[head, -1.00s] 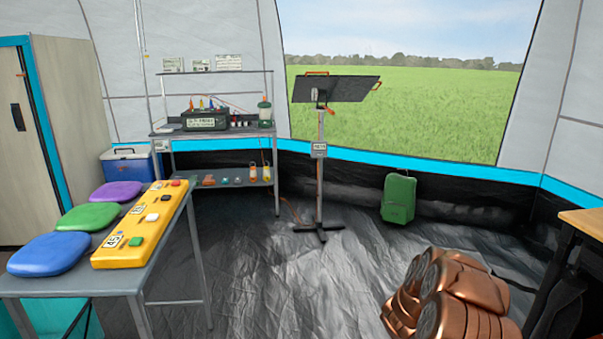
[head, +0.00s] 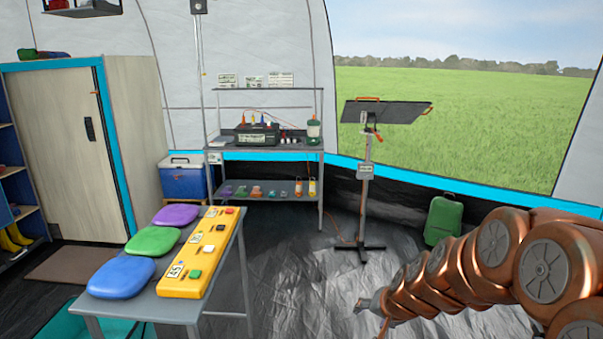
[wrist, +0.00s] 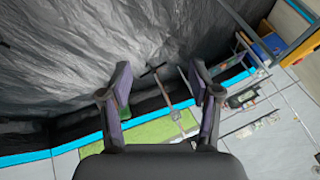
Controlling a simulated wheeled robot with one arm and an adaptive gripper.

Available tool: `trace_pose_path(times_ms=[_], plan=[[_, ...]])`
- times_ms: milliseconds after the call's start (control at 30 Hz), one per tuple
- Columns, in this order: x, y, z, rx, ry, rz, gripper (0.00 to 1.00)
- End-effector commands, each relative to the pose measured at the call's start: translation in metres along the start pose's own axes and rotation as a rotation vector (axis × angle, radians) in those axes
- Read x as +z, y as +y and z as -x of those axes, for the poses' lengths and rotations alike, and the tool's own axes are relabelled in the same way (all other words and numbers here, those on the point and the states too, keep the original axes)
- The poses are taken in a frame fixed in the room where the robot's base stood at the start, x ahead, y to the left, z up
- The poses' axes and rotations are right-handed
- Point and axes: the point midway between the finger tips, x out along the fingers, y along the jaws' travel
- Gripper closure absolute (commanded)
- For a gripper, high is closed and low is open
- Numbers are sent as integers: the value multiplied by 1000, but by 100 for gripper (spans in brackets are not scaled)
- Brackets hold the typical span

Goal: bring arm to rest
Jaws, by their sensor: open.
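My arm (head: 470,262), copper-coloured and jointed, reaches in from the right edge of the head view. My gripper (head: 368,308) is at its end, low over the dark floor sheet and right of the grey table. In the wrist view my gripper (wrist: 160,84) has its two fingers spread apart with nothing between them. The stand and floor sheet show beyond the fingers, at a distance.
A grey table (head: 170,306) at front left bears blue, green and purple pads and a yellow button panel (head: 205,255). A stand with a tilted panel (head: 387,112), a green case (head: 444,219) and a shelf bench (head: 265,150) stand behind. The middle floor is clear.

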Motion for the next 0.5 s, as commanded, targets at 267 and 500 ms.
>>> trace_pose_path(times_ms=[267, 500], plan=[[67, -24, 109, 28, -218, 178, 38], [125, -10, 199, 114, -396, 298, 38]])
